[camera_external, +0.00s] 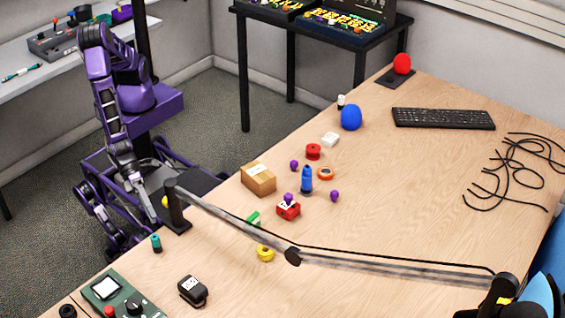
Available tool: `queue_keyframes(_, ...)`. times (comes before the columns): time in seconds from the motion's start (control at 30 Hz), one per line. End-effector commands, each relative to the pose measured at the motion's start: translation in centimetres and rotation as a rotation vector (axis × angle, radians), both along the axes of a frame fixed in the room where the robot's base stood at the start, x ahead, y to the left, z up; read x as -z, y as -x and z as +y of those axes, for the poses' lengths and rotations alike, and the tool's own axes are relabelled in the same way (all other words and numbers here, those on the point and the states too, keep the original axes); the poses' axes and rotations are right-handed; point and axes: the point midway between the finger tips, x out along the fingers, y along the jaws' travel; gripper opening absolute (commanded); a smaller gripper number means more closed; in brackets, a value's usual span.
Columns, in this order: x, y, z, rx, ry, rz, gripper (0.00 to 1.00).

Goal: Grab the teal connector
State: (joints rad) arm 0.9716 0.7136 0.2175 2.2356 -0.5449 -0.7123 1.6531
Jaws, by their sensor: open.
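A small teal piece with a dark top, which looks like the teal connector (156,243), stands upright on the wooden table near its left edge. My purple arm hangs down at the left, beside the table. My gripper (148,195) is open, small in the picture, behind and slightly left of the teal piece and apart from it. I see nothing held in it. A yellow round thing (165,202) shows close to the gripper, partly hidden by a black post.
The black post (176,205) holds a long rail and cable (340,262) across the table (400,220). A black boxy adapter (192,290) and a green control box (118,300) stand in front of the teal piece. A cardboard box (258,179) sits farther back.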

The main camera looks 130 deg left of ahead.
Motion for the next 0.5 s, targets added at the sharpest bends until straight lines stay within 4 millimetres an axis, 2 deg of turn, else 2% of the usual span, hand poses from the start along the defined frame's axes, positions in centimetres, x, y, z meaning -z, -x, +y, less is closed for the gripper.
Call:
queue_keyframes(0.03, 0.7, 1.4, -0.1, 0.041, -0.061, -0.029, 0.70)
queue_keyframes(0.2, 1.2, 4.1, 0.7, 0.162, -0.263, -0.165, 0.70)
queue_keyframes(0.3, 1.9, 5.0, 1.6, 0.281, -0.434, -0.244, 0.70)
queue_keyframes(0.5, 2.7, 5.5, 2.9, 0.516, -0.725, -0.372, 0.70)
